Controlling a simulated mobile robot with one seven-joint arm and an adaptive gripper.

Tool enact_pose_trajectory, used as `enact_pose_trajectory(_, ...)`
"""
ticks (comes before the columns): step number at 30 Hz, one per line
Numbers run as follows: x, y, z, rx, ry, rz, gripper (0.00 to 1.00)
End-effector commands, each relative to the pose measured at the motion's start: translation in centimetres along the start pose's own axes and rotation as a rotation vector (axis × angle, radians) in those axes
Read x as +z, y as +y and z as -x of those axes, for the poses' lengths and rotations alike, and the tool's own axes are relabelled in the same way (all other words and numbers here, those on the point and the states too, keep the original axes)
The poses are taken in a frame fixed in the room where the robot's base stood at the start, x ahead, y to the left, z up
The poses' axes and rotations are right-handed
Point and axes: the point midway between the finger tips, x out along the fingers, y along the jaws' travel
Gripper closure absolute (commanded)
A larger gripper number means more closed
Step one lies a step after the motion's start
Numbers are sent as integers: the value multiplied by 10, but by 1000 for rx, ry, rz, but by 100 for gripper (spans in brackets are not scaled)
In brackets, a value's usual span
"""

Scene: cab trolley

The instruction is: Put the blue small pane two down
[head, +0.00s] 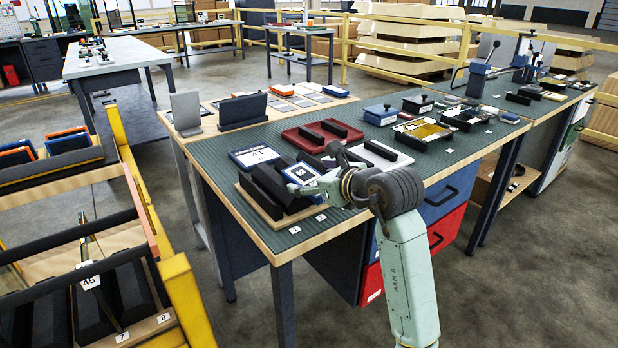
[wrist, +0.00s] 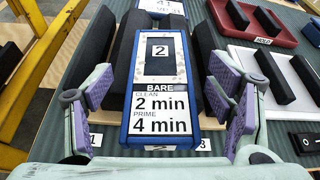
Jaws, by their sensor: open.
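The small blue-framed pane (wrist: 158,70) bears a 2 and a card reading BARE, clean 2 min, prime 4 min. It sits at the black block rack (wrist: 113,50), between dark blocks; its seat is hidden. In the head view the pane (head: 300,172) shows at the right end of the rack (head: 258,211) on the bench. My gripper (wrist: 160,88) is open, with one purple-padded finger on each side of the pane and a visible gap on the left. In the head view my gripper (head: 312,184) reaches in over the rack's right part.
Number tags line the bench edge in front of the rack. A red tray (head: 322,134) and a white plate (head: 383,157) with black blocks lie close by. A yellow-railed trolley (head: 150,215) stands left.

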Motion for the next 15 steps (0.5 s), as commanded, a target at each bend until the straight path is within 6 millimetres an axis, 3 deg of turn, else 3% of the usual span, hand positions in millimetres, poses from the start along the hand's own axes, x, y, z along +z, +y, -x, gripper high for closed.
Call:
enact_pose_trajectory(3, 0, 0, -10, 1, 1, 0, 25)
enact_pose_trajectory(10, -1, 0, -11, -1, 0, 1, 25)
enact_pose_trajectory(15, -1, 0, -11, 0, 0, 1, 36)
